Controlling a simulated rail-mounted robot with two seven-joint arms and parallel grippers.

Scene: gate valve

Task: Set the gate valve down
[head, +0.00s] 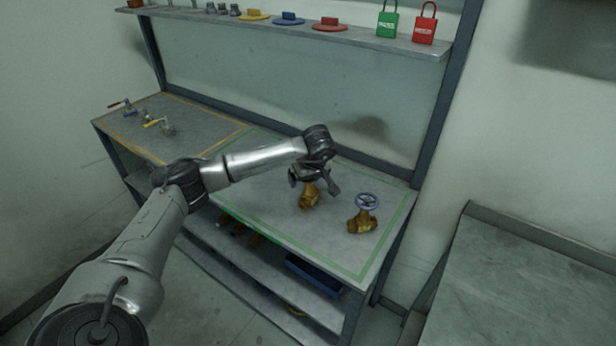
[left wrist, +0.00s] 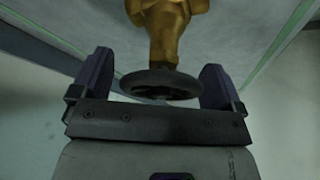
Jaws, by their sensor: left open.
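A brass gate valve (head: 308,196) stands on the bench top inside the green outline, below my left gripper (head: 315,184). In the left wrist view its brass body (left wrist: 168,25) rests on the grey surface, and its dark round handwheel (left wrist: 160,84) lies between the two fingers of my left gripper (left wrist: 160,85). The fingers are open, with a gap on each side of the wheel. My right gripper is not in view.
The bench top (head: 270,215) has free room around the valves. Small valves with red (head: 121,104) and yellow (head: 152,123) levers stand in the yellow outline at left. The upper shelf (head: 350,38) holds a green padlock (head: 388,20), a red padlock (head: 425,24) and several other parts.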

